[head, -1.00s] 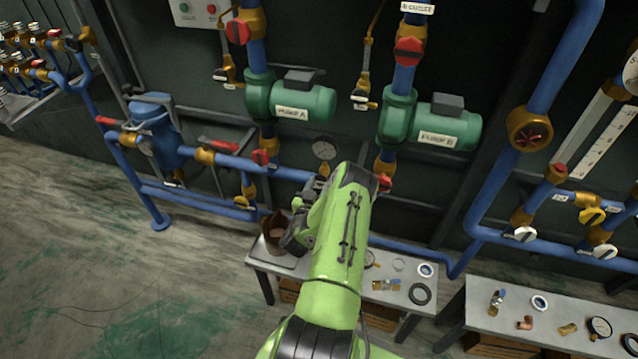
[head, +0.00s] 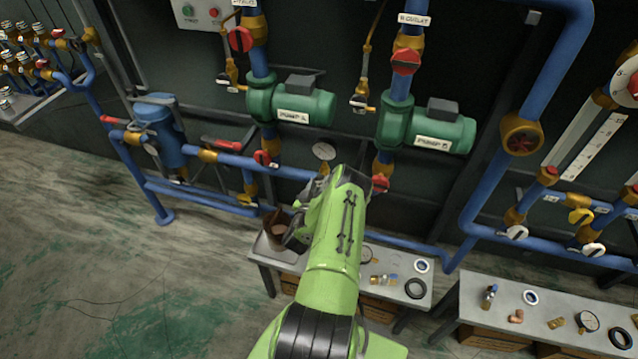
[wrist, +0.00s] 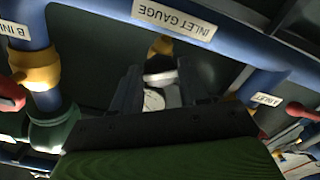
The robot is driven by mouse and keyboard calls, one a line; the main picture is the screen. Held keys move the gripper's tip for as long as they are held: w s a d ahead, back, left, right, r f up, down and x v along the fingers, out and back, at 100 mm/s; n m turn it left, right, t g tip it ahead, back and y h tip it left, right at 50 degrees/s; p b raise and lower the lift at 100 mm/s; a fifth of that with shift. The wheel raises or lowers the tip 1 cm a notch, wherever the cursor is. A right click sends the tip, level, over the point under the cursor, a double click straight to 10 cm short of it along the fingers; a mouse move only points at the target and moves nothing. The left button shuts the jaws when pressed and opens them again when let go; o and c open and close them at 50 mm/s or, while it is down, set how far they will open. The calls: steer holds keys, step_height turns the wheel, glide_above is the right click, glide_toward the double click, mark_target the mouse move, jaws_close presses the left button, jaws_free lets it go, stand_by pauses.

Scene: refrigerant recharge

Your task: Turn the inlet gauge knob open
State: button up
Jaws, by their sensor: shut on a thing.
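The inlet gauge knob (wrist: 160,76) is a small white handle on a brass fitting (wrist: 162,46), under an upside-down INLET GAUGE label (wrist: 174,18) in the wrist view. My gripper (wrist: 158,82) is shut on the knob, with one dark finger on each side. A white round face (wrist: 153,100), likely the gauge, partly shows between the fingers. In the head view the gauge (head: 324,151) stands just beyond my arm, which hides the knob and my fingertips. I cannot tell how far the knob is turned.
Blue pipes with red-handled valves run around the spot. Pump A (head: 304,108) and pump B (head: 440,136) are above it. A grey bench (head: 262,252) with fittings stands below my arm, and a second bench (head: 470,290) is to the right. The floor at left is clear.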

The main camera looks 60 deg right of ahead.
steer(key=n+p, duration=0.2)
steer(key=n, duration=0.1)
steer(key=shift+r, duration=0.2)
steer(key=shift+f, duration=0.1)
steer(key=shift+n+p, duration=0.3)
steer(key=shift+n+p, duration=0.95)
steer(key=shift+n, duration=0.25)
steer(key=shift+n+p, duration=0.5)
steer(key=shift+n, duration=0.5)
steer(key=shift+r+n+p, duration=0.2)
steer(key=shift+n+p, duration=0.3)
steer(key=shift+p, duration=0.05)
steer(key=n+p, duration=0.1)
steer(key=n, duration=0.1)
steer(key=shift+n+p, duration=0.3)
steer(key=shift+p, duration=0.1)
steer(key=o, duration=1)
steer(key=shift+f, duration=0.2)
